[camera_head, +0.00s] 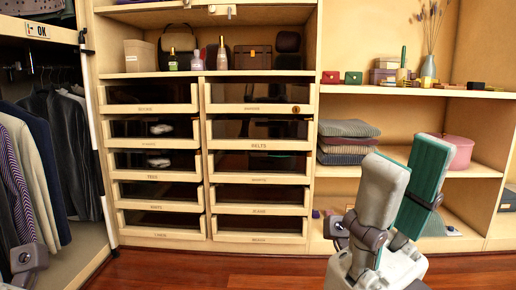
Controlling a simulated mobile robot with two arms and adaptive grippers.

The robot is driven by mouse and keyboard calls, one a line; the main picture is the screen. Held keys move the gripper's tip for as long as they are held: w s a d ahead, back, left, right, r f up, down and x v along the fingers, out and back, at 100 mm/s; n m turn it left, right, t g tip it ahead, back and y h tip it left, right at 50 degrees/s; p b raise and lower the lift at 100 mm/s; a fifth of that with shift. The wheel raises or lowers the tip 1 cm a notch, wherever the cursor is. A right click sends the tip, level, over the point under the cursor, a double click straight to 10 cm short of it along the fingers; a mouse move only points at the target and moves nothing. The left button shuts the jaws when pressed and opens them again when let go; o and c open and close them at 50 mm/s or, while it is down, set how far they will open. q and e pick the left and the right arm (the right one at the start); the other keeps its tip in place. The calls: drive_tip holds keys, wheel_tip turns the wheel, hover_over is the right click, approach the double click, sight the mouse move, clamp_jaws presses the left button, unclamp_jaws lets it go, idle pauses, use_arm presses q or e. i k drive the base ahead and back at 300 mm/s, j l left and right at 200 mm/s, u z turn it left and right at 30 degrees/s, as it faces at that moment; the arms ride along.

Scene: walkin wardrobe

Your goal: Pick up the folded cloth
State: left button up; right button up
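A stack of several folded cloths (348,128) lies on the middle shelf at right of the drawers. The top one is grey-green, with striped mauve and darker ones beneath. I cannot tell which one the task means. My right gripper (408,160) is in front of the right shelves, nearer to me and to the right of the stack. Its grey and green fingers point up and stand apart, with nothing visible between them. Of my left gripper, only a grey part (28,258) shows at the lower left edge; its fingertips are not visible.
A pink round box (458,152) stands on the same shelf, partly behind my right gripper. The drawer unit (206,160) fills the middle. Hanging clothes (35,170) are at the left. The wooden floor (210,268) before the drawers is clear.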

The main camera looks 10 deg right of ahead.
sight(400, 83)
drive_tip(key=z, duration=1.3)
